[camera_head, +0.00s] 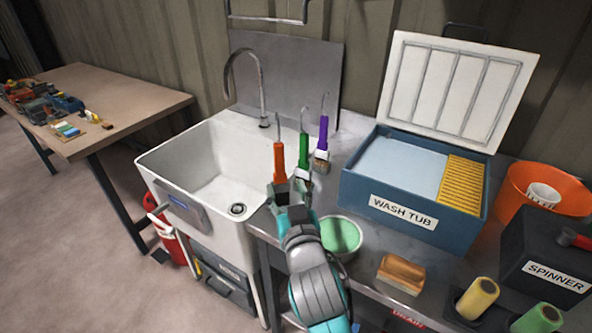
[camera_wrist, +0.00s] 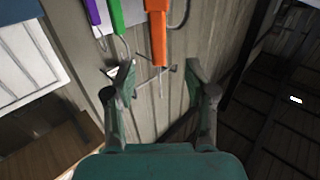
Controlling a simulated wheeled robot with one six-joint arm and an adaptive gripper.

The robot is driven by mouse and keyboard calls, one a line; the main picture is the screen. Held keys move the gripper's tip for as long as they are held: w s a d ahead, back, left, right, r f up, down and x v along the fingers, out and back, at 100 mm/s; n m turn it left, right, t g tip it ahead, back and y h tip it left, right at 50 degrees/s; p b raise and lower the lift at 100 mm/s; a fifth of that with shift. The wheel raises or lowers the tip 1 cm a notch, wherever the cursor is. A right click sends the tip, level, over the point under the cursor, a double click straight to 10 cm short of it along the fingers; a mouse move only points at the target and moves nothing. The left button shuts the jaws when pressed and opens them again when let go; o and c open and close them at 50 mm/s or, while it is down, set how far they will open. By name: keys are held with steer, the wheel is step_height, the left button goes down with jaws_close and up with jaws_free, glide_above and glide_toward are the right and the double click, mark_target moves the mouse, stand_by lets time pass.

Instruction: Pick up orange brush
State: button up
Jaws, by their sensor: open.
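The orange brush (camera_head: 279,163) is upright at the left of a row of three brushes beside the sink in the head view. Its lower end is hidden behind my gripper (camera_head: 291,190). In the wrist view the orange handle (camera_wrist: 157,35) comes down from the top edge, and its narrow end lies between and beyond the fingertips. My gripper (camera_wrist: 160,72) is open there, with one finger to each side and nothing held. I cannot tell the exact gap in depth between fingers and handle.
A green brush (camera_head: 304,150) and a purple brush (camera_head: 323,135) stand close to the right of the orange one. The sink (camera_head: 165,170) is left, the wash tub (camera_head: 365,205) right. A green bowl (camera_head: 342,237) and a sponge-like block (camera_head: 401,273) lie near my arm.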

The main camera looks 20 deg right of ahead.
mark_target(280, 160)
steer(key=w, duration=0.2)
steer(key=w+d, duration=0.1)
steer(key=w, duration=0.2)
steer(key=shift+d+r, duration=0.1)
steer(key=shift+r, duration=0.1)
steer(key=shift+w+d+r, duration=0.1)
steer(key=shift+w+d, duration=0.05)
steer(key=shift+w, duration=0.85)
steer(key=shift+w+d+r, duration=0.1)
steer(key=shift+w+d, duration=0.05)
steer(key=shift+w, duration=0.8)
steer(key=shift+w+d+r, duration=0.1)
steer(key=shift+w+d, duration=0.05)
steer(key=shift+w, duration=0.85)
jaws_close()
